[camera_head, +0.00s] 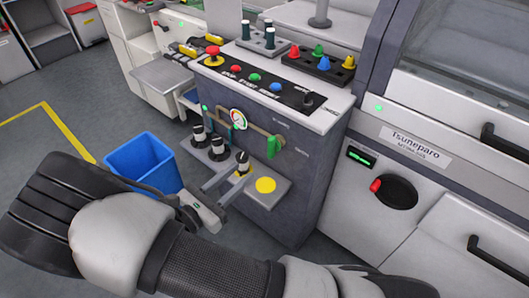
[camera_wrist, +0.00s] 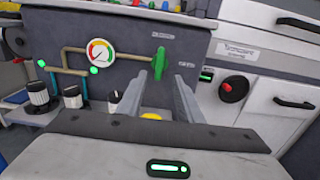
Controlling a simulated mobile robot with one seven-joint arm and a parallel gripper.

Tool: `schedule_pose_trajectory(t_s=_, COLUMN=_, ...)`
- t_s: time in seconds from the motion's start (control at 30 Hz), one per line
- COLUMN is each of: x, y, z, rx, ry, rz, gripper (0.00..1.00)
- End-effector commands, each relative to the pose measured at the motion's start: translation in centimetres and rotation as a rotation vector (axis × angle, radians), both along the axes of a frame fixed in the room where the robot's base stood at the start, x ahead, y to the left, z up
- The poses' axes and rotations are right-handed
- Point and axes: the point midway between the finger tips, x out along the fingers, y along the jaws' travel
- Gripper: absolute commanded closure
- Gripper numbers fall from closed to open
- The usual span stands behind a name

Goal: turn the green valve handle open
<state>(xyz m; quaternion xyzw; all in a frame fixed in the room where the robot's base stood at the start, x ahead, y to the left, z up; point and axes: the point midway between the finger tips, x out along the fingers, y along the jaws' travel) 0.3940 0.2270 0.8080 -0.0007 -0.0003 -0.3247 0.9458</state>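The green valve handle (camera_head: 273,146) sits on the pipe on the front face of the grey console. In the wrist view the green handle (camera_wrist: 160,57) points upright, just beyond and between my fingers. My gripper (camera_head: 234,180) is in front of the console, to the left of and below the handle in the head view. In the wrist view my gripper (camera_wrist: 172,88) shows two fingers apart with nothing between them. The fingers do not appear to touch the handle.
A round gauge (camera_head: 238,119) is on the pipe left of the handle. Black-and-white knobs (camera_head: 217,148) stand on a low shelf with a yellow disc (camera_head: 265,185). A blue bin (camera_head: 143,163) stands on the floor at left. A red-handled dial (camera_head: 395,190) is on the right machine.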

Motion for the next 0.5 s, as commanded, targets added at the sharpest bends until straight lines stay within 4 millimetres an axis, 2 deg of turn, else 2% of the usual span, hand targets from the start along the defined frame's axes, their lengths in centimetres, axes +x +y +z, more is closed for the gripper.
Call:
schedule_pose_trajectory(t_s=0.3, x=5.5, y=-4.4, z=-0.1, rx=0.0, ry=-0.001, rz=-0.004, gripper=0.67)
schedule_pose_trajectory(t_s=0.5, x=7.9, y=-6.3, z=-0.1, rx=0.001, ry=-0.001, rz=-0.003, gripper=0.67)
